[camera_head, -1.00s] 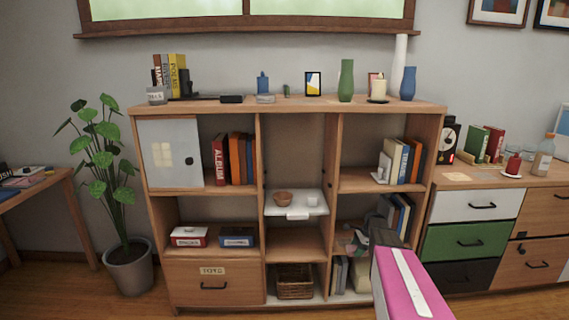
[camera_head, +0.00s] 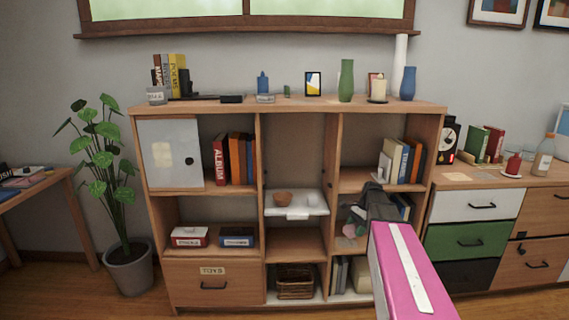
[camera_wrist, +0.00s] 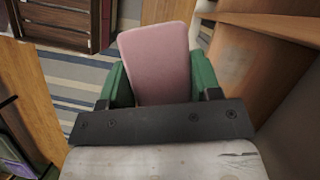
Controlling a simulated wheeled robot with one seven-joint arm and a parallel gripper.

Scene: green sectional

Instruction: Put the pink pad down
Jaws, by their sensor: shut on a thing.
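The pink pad (camera_wrist: 157,62) is a flat, rounded rectangle in the wrist view. My gripper (camera_wrist: 160,85) is shut on it, with a green finger at each side. In the head view my gripper (camera_head: 356,220) is at the right column of the shelf unit, in front of the middle compartment. The pad shows there as a small pink patch (camera_head: 349,231) below the fingers. I cannot tell whether it is inside the compartment. My arm hides part of this area.
The wooden shelf unit (camera_head: 255,104) holds books, boxes and a basket (camera_head: 295,281). A drawer cabinet (camera_head: 475,205) stands at right. In the wrist view, striped carpet (camera_wrist: 75,85) lies below.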

